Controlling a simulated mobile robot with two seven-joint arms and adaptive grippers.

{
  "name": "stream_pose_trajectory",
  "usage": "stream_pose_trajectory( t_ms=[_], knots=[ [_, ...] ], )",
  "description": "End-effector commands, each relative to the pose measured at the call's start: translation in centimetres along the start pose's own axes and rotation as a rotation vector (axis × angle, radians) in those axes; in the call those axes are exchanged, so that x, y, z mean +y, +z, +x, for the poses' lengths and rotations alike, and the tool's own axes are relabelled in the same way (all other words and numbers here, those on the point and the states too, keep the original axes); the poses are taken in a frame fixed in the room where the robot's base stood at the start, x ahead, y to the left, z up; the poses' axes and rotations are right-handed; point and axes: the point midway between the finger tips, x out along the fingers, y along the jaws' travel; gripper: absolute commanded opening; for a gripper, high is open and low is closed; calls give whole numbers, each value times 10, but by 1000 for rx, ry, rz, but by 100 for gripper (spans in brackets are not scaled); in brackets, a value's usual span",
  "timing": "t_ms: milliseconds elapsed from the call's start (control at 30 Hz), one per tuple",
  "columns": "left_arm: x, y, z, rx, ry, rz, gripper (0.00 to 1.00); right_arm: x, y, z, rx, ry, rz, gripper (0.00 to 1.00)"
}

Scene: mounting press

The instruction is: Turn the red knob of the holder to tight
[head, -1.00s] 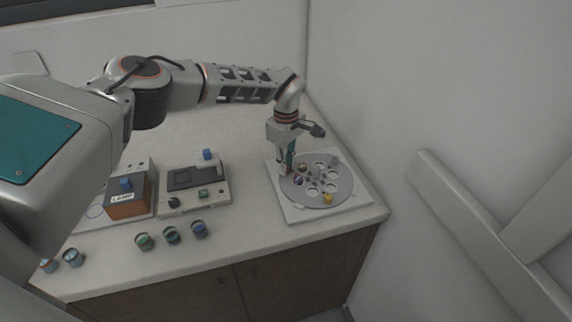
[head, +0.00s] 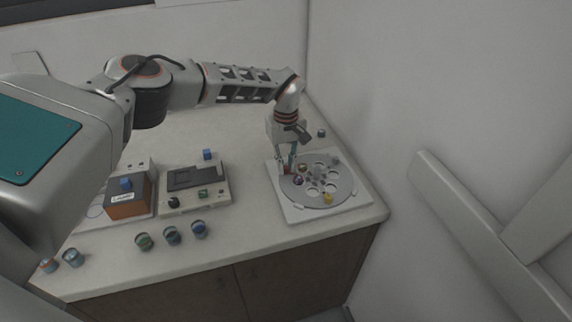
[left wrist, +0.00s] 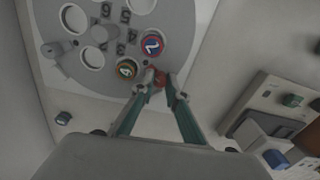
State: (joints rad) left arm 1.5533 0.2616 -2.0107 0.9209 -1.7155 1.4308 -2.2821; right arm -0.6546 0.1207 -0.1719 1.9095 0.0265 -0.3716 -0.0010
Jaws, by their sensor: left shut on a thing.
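The holder is a round grey disc (head: 340,192) with round openings and numbers, on a white base plate (head: 292,212) at the right of the counter. It also shows in the left wrist view (left wrist: 110,75). My left gripper (left wrist: 160,84) points down and is shut on the red knob, one finger on each side. The fingers hide most of the knob in the head view. I cannot read the knob's setting. My right gripper is not in view.
A beige device (head: 195,203) and an orange-and-dark box (head: 127,205) stand left of the holder. Several small jars (head: 171,236) stand along the front edge. A small dark cylinder (head: 321,133) stands behind the holder. A wall rises on the right.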

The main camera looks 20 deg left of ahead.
Motion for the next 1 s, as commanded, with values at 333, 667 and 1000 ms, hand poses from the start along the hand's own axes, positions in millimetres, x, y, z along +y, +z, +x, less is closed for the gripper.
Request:
stream_pose_trajectory(
  t_ms=[333,667,1000],
  knots=[
    [0,0,0,0,1,1,19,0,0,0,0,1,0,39],
    [0,0,-1,0,0,1,21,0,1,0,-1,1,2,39],
    [1,-1,-45,3,3,1,21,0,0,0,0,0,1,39]
  ],
)
